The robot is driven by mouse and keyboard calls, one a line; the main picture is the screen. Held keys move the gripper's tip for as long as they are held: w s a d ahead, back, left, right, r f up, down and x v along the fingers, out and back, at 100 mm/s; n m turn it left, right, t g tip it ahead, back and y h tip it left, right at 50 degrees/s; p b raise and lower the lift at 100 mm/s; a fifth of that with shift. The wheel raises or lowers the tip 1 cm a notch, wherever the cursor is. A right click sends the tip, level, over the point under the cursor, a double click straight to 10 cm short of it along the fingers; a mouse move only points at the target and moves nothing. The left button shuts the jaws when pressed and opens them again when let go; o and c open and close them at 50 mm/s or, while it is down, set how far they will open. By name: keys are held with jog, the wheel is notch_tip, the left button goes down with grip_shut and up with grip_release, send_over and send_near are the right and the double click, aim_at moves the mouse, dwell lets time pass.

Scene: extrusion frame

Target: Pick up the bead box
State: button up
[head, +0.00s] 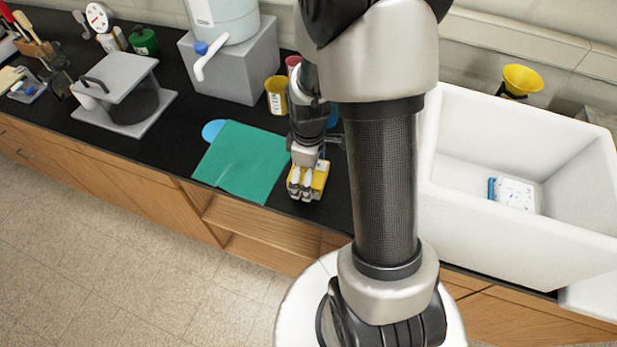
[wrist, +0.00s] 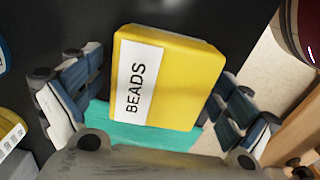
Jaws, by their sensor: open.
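The bead box is a yellow box (wrist: 178,85) with a white label reading BEADS. In the wrist view it lies between the two spread fingers of my gripper (wrist: 160,100). In the head view the bead box (head: 320,180) sits on the black counter near its front edge, partly hidden by my gripper (head: 306,185), which is just over it. My gripper is open, and in the wrist view a gap shows between the box and the finger on the left; the finger on the right is close to the box, and I cannot tell if it touches.
A teal cloth (head: 243,160) lies left of the box. Yellow cup (head: 277,97) stands behind. A grey block (head: 230,60) carries a white dispenser (head: 222,18). A white sink (head: 560,235) with a white-and-blue item (head: 514,194) inside is at right. The counter's front edge is close.

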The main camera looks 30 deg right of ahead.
jog(key=shift+r, duration=0.1)
jog(key=shift+c, duration=0.3)
jog(key=c, duration=1.2)
